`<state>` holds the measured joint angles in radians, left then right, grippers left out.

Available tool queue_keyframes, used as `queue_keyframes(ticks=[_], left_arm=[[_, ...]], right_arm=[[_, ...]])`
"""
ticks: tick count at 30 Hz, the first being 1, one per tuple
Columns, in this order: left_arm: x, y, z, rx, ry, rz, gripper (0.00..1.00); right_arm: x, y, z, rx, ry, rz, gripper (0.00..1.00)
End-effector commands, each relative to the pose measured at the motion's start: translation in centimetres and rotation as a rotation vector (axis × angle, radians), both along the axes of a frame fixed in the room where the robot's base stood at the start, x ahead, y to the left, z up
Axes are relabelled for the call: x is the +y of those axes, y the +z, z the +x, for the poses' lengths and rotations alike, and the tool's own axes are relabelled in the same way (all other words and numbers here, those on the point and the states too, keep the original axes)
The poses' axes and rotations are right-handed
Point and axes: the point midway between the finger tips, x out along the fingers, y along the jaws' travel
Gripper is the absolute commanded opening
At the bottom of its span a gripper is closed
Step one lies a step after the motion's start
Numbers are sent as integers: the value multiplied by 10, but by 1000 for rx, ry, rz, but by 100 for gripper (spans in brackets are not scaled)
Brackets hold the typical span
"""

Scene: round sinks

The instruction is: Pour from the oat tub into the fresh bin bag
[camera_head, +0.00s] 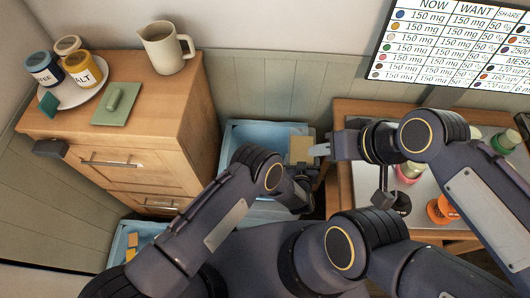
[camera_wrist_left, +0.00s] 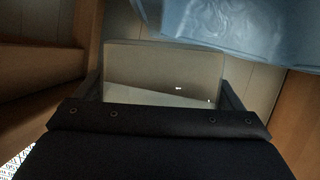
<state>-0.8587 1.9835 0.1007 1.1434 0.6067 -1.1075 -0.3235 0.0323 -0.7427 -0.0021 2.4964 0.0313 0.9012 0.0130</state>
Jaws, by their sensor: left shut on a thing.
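My left gripper (camera_head: 300,180) is shut on a tan, box-like thing, which I take as the oat tub (camera_head: 302,150). In the left wrist view the tub (camera_wrist_left: 165,70) fills the space between the fingers; its contents and exact tilt cannot be told. A light blue bag (camera_head: 240,132), seemingly the fresh bin bag, lies open just left of and behind the tub. The blue bag (camera_wrist_left: 240,25) also shows at the top of the left wrist view. My right gripper (camera_head: 322,150) is beside the tub on its right; whether its jaws are open is unclear.
Another blue container (camera_head: 118,250) holds orange and yellow pieces. A desk (camera_head: 345,190) with several pots stands right.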

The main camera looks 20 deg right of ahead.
Motion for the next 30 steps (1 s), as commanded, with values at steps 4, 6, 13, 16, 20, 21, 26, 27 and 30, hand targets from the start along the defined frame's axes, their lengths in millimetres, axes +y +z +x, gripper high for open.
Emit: queue_keyframes(ticks=[4, 6, 13, 16, 20, 21, 26, 27, 30], left_arm=[[5, 3, 3, 25, 1, -70, 58], [7, 1, 3, 37, 1, -101, 58], [14, -2, 6, 79, 2, -210, 58], [18, -5, 7, 96, 1, -257, 58], [22, -7, 9, 119, 1, -317, 58], [24, -8, 9, 126, 0, -335, 58], [26, -5, 10, 141, 0, -380, 58], [26, -5, 11, 142, -1, -384, 58], [27, -4, 11, 146, -1, -394, 58]], right_arm=[[0, 0, 0, 0, 0, 0, 36], [0, 0, 0, 0, 0, 0, 36], [0, 0, 0, 0, 0, 0, 36], [0, 0, 0, 0, 0, 0, 36], [0, 0, 0, 0, 0, 0, 36], [0, 0, 0, 0, 0, 0, 36], [0, 0, 0, 0, 0, 0, 36], [0, 0, 0, 0, 0, 0, 36], [0, 0, 0, 0, 0, 0, 36]])
